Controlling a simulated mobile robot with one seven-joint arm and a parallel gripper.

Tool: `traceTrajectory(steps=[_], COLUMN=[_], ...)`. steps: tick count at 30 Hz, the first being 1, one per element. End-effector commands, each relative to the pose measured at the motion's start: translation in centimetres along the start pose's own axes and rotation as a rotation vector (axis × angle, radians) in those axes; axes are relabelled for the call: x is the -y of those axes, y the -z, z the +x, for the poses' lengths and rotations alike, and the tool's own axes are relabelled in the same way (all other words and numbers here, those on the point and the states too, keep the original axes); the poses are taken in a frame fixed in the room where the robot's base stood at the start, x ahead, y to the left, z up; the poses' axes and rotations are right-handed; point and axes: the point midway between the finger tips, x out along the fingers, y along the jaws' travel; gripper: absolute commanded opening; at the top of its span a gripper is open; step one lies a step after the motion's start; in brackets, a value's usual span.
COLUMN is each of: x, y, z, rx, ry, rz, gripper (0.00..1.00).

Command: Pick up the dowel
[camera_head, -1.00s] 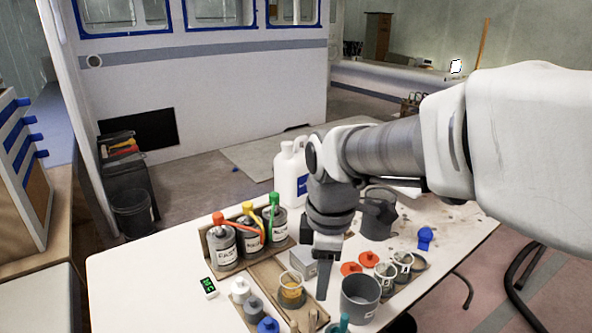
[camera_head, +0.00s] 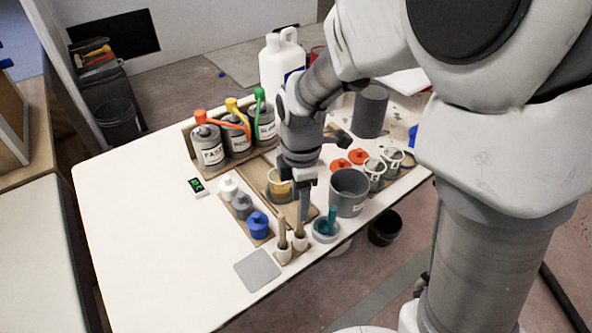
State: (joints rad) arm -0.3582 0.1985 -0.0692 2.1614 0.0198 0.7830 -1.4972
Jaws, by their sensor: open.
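Two thin wooden sticks stand upright in small white holders near the front edge of the white table in the head view. One is the left stick (camera_head: 282,232), the other the right stick (camera_head: 299,228). I cannot tell for sure which is the dowel. My gripper (camera_head: 304,208) points down just behind and above the right stick. The jaws are open, seen nearly edge-on, and hold nothing visible. Whether a finger touches the right stick is unclear.
A teal-handled tool (camera_head: 331,220) in a small cup and a grey pot (camera_head: 349,190) stand close on the right. Blue-capped bottle (camera_head: 258,224) is at left. Paint cans (camera_head: 208,147) stand behind. A grey square pad (camera_head: 257,270) lies in front; the table's left is clear.

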Motion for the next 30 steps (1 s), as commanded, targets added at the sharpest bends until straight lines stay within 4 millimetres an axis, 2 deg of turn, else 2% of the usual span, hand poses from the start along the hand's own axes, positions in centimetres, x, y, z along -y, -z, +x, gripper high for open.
traceTrajectory(steps=[5, 13, 22, 23, 30], x=[0.1, 0.3, 0.2, 0.2, 0.2], y=[0.0, 0.0, 0.0, 0.0, 0.0], z=[1.3, 5.1, 5.6, 5.6, 5.6], rx=[0.001, 0.000, 0.000, 0.000, 0.000], ry=[0.001, 0.001, -0.001, -0.001, -0.001], rz=[0.000, 0.001, 0.001, 0.001, 0.001], gripper=[0.54, 0.54, 0.54, 0.52, 0.09])
